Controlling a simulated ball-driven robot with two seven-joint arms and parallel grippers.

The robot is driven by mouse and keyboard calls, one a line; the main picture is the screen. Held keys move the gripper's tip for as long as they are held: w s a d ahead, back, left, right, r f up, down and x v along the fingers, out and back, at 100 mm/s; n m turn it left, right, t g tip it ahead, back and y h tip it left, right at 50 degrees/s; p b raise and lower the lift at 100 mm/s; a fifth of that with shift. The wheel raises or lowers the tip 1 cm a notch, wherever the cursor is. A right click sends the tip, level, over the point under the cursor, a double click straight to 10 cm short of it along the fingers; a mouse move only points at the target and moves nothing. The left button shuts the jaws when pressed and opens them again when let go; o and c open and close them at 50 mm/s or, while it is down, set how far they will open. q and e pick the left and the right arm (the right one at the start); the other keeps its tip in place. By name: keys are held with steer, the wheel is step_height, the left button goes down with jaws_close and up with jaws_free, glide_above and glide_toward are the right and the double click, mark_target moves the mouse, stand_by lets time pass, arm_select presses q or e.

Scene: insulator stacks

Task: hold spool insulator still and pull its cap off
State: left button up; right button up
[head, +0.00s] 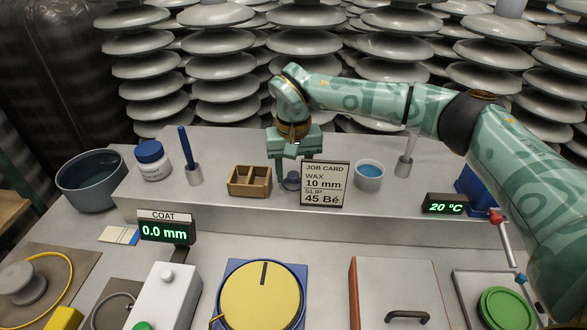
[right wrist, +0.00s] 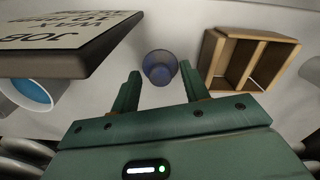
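A grey rounded piece that looks like the spool insulator (head: 22,283) lies on a brown mat at the far left of the head view, with a yellow cord around it. I cannot make out a separate cap on it. My right gripper (head: 293,170) is over the raised shelf, pointing down, with its fingers apart. In the right wrist view a small dark blue round piece (right wrist: 160,68) is in line with the gap between the fingertips of that gripper (right wrist: 160,78). The same blue piece (head: 291,182) stands beside the job card. My left gripper is not in view.
The job card (head: 325,184) stands close right of the gripper, a wooden divided box (head: 249,181) close left. A blue-filled cup (head: 369,177), a white jar (head: 152,161) and a bowl (head: 90,182) share the back. A yellow disc (head: 262,295) is in front.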

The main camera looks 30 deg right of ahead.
mark_target(292, 177)
steer(key=shift+r, duration=0.15)
arm_select(q)
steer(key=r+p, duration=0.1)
steer(key=p, duration=0.1)
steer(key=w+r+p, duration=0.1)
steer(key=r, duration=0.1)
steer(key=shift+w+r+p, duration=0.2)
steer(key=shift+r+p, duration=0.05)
steer(key=shift+p, duration=0.15)
arm_select(e)
step_height(292, 177, up, 12)
step_height(292, 177, down, 12)
steer(key=b, duration=0.4)
steer(key=shift+r, duration=0.3)
steer(key=r, duration=0.1)
steer(key=r+p, duration=0.2)
steer(key=r, duration=0.1)
steer(key=shift+s+a, duration=0.35)
steer(key=shift+s+a+r, duration=0.1)
steer(key=shift+a, duration=0.05)
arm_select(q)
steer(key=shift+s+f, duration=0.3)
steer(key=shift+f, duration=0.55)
